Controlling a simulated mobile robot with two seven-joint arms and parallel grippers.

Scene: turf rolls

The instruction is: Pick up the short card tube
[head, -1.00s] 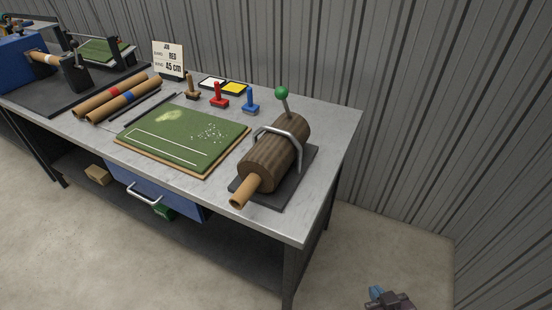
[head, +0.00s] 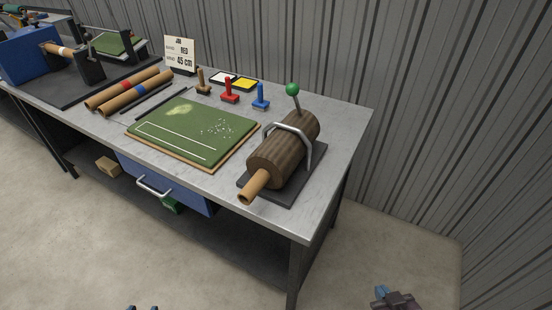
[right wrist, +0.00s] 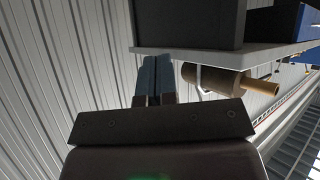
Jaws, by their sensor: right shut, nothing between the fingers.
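Two card tubes lie side by side at the bench's back left in the head view: a red-banded tube (head: 107,95) and a blue-banded tube (head: 118,101). Another brown tube (head: 255,186) sticks out of a dark wooden roll (head: 278,158) at the bench's right end; it also shows in the right wrist view (right wrist: 262,84). I cannot tell which is the short one. My right gripper (head: 382,292) is shut and empty, low in front of the bench's right end; its fingers show in the right wrist view (right wrist: 155,80). My left gripper's (head: 142,308) two tips show apart at the bottom edge.
A green turf mat (head: 195,130) lies mid-bench. Stamps including a red one (head: 229,92), ink pads (head: 233,81) and a sign (head: 180,53) stand behind it. A blue machine (head: 28,60) is far left. A blue drawer (head: 165,183) is below the bench.

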